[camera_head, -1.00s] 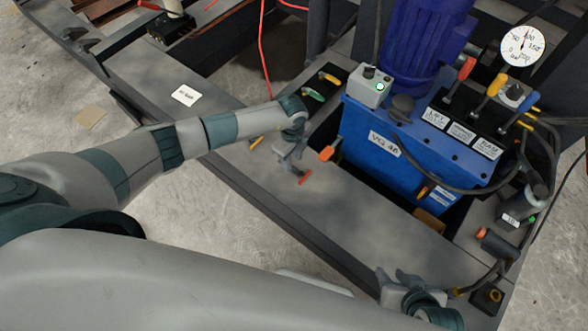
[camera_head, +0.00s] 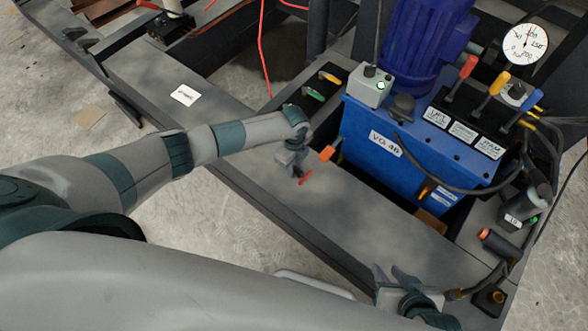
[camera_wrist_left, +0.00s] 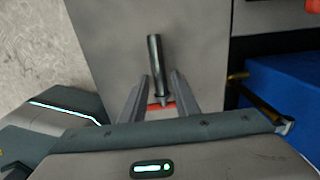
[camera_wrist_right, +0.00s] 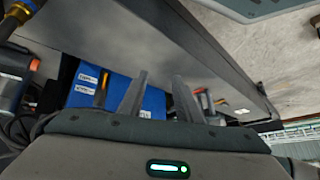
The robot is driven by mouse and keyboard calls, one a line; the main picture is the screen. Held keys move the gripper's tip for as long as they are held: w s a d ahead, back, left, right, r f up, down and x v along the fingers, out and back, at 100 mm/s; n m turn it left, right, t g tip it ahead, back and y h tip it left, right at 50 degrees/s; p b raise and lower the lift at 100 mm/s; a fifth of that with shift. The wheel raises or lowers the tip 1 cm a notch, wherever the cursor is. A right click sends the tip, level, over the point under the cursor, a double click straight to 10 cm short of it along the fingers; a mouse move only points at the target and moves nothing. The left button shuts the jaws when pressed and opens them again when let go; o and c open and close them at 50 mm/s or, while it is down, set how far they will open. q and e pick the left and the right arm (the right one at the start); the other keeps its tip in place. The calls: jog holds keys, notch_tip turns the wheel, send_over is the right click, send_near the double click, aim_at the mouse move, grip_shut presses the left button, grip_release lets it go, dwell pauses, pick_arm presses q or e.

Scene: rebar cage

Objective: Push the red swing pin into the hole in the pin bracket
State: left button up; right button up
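The red part of the swing pin (camera_head: 305,177) shows at the tips of my left gripper (camera_head: 297,172), low over the grey frame beam. In the left wrist view, a dark round shaft (camera_wrist_left: 155,62) points away from a short red bar (camera_wrist_left: 160,106), between the fingers of the left gripper (camera_wrist_left: 161,76). The fingers stand apart, with gaps visible on both sides of the shaft. I cannot make out the pin bracket or its hole. My right gripper (camera_head: 398,276) is open and empty at the beam's lower right end; it also shows in the right wrist view (camera_wrist_right: 160,76).
A blue tank (camera_head: 400,155) with a blue motor (camera_head: 425,45) and coloured levers stands right of the left gripper. An orange-ended handle (camera_head: 328,153) is close beside that gripper. Hoses (camera_head: 480,290) run near the right gripper. The beam between the grippers is clear.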

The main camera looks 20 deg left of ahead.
aim_at(297, 169)
pick_arm(q)
jog(key=c, duration=0.5)
grip_shut()
pick_arm(e)
jog(key=shift+w+d+r, duration=0.1)
jog(key=shift+w, duration=0.35)
pick_arm(q)
jog(key=shift+r, duration=0.1)
pick_arm(e)
jog(key=shift+s, duration=0.3)
pick_arm(q)
jog(key=shift+r, duration=0.6)
jog(key=r, duration=0.1)
jog(key=d+r+p, duration=0.1)
jog(key=r, duration=0.1)
jog(key=shift+d+r, duration=0.1)
jog(key=shift+r, duration=0.1)
jog(key=d+r, duration=0.6)
jog(key=d, duration=0.4)
jog(key=shift+d+p, duration=0.3)
jog(key=shift+p, duration=0.05)
pick_arm(e)
jog(key=shift+s+d+f+g+h, duration=0.15)
jog(key=shift+s+d+g+h, duration=0.15)
jog(key=shift+d, duration=0.2)
jog(key=shift+s+d+f+g+h, duration=0.15)
jog(key=shift+s+d+g+h, duration=0.05)
jog(key=shift+s+d+g, duration=0.25)
